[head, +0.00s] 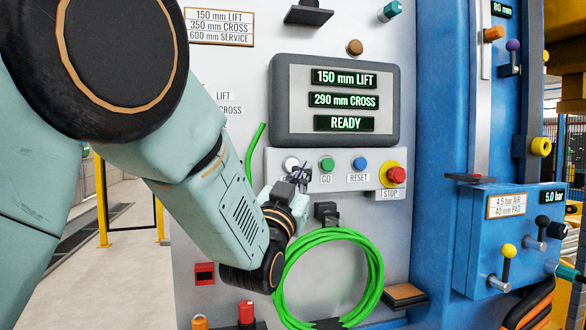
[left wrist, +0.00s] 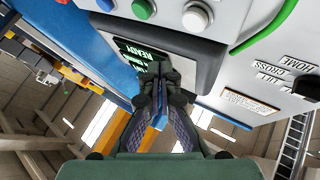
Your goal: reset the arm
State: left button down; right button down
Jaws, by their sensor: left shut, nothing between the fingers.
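My left gripper (head: 301,174) is at the button shelf (head: 345,182) in the head view, in front of the gap between the white button (head: 291,164) and the green GO button (head: 326,164). In the left wrist view the fingers (left wrist: 161,78) are together and hold nothing; they overlap the screen (left wrist: 128,52) and the white (left wrist: 197,16) and green (left wrist: 143,9) buttons are beyond them. I cannot tell whether the tips touch anything. The blue RESET button (head: 359,163) and red STOP button (head: 395,175) are to the right. The display (head: 345,124) reads READY. My right gripper is not in view.
A blue machine column (head: 430,130) and a blue valve box (head: 490,240) with levers stand at right. Open floor (head: 125,230) shows at left.

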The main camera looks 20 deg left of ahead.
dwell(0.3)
pick_arm(q)
jog(key=s+a+f+n+g+b, duration=0.1)
jog(key=s+f+g, duration=0.25)
jog(key=f, duration=1.05)
jog(key=s+a+f+n+g+y+b, duration=0.1)
jog(key=s+f+g, duration=0.3)
jog(key=f, duration=0.9)
jog(key=s+a+f+n+g+b, duration=0.15)
jog(key=f+g, duration=0.35)
jog(key=f, duration=0.9)
jog(key=s+f+g+b, duration=0.3)
jog(key=s+f+g, duration=0.2)
jog(key=s+f, duration=1)
jog(key=s+f+g+b, duration=0.3)
jog(key=s+f+g, duration=0.3)
jog(key=s+f, duration=0.8)
jog(key=s, duration=0.7)
jog(key=shift+s+a+f, duration=0.35)
